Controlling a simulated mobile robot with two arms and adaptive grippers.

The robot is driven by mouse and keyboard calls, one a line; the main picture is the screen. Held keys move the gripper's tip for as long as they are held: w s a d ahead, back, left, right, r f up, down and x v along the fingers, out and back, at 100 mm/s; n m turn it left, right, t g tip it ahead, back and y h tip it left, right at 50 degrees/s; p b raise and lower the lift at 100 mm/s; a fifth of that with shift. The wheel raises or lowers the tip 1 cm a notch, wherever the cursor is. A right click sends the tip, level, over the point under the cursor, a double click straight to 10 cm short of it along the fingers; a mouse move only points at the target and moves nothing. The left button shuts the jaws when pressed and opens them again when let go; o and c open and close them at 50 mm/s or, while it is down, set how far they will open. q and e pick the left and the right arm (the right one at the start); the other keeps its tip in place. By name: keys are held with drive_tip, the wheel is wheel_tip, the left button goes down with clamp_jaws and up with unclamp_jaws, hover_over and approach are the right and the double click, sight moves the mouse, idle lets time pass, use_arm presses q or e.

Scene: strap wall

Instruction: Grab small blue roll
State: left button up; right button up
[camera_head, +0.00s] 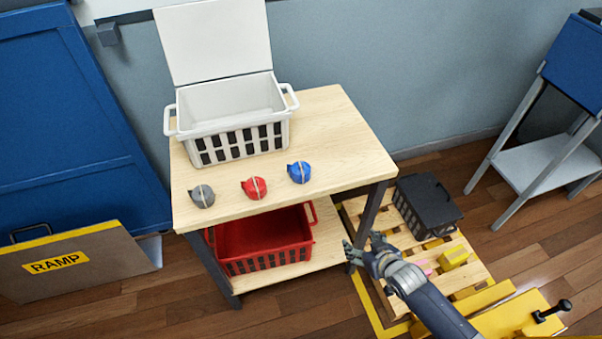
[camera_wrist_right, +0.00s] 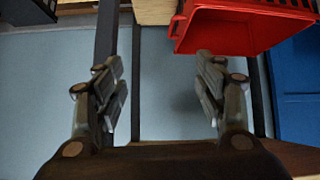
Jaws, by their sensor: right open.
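The small blue roll (camera_head: 299,172) lies on the wooden table top (camera_head: 335,150), to the right of a red roll (camera_head: 254,188) and a grey roll (camera_head: 202,196). My right gripper (camera_head: 366,247) is open and empty, in front of the table's right front leg and below the table top, apart from the blue roll. In the right wrist view the two fingers of this gripper (camera_wrist_right: 160,85) are spread wide with nothing between them. The blue roll is not in the right wrist view. My left gripper is not in view.
A white basket (camera_head: 232,146) with its lid raised stands behind the rolls. A red basket (camera_head: 265,250) sits on the lower shelf and shows in the right wrist view (camera_wrist_right: 225,40). A pallet (camera_head: 460,285) with a dark crate (camera_head: 427,205) is right of the table. The table top's right side is bare.

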sight(302, 169)
drive_tip(key=a+r+n+y, duration=0.1)
drive_tip(key=a+r, duration=0.2)
drive_tip(key=r, duration=0.3)
drive_tip(key=w+a+r+t+y, duration=0.1)
drive_tip(key=a+r, duration=0.2)
drive_tip(key=r, duration=0.3)
drive_tip(key=w+a+r+n+y, duration=0.1)
drive_tip(key=a+r+y, duration=0.1)
drive_tip(key=r, duration=0.5)
drive_tip(key=shift+w+a+n+t+b, duration=0.15)
drive_tip(key=shift+a+n+t+b, duration=0.2)
drive_tip(key=shift+a, duration=0.5)
drive_tip(key=w+a+r, duration=0.1)
drive_tip(key=w+a+y, duration=0.1)
drive_tip(key=w+a, duration=0.1)
drive_tip(key=w+a+r+n+y, duration=0.1)
drive_tip(key=shift+w+a+r, duration=0.3)
drive_tip(key=shift+w+r, duration=0.05)
drive_tip(key=shift+w+a+f, duration=0.1)
drive_tip(key=shift+w+a, duration=0.1)
drive_tip(key=shift+w, duration=0.05)
drive_tip(key=x, duration=0.5)
drive_tip(key=shift+r, duration=0.2)
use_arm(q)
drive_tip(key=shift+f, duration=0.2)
